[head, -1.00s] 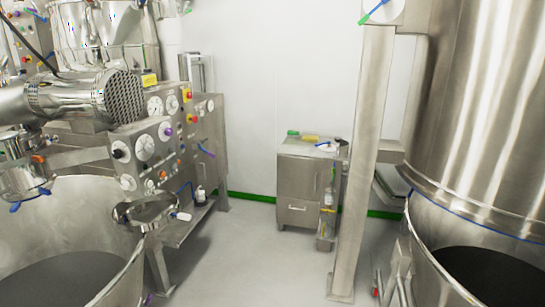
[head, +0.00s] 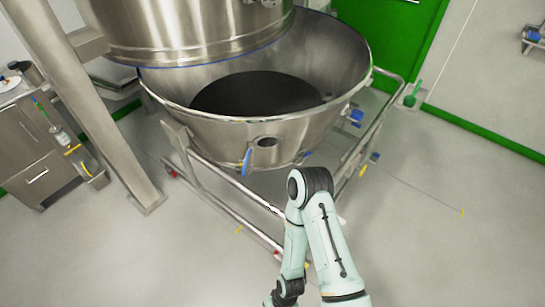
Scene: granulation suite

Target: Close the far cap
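A large steel bowl (head: 215,127) with a dark inside sits on a tubular trolley frame under a steel vessel (head: 190,30). A short round port (head: 266,143) sticks out of the bowl's near wall, and its end looks open. A blue handle (head: 247,162) hangs beside the port. A smaller blue part shows to the right of it, too small to make out. I cannot tell which part is the far cap. One pale green arm of mine rises from the bottom with its elbow below the bowl. Neither gripper shows.
The trolley frame (head: 215,190) reaches low around the bowl. A green door (head: 400,40) is at the back.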

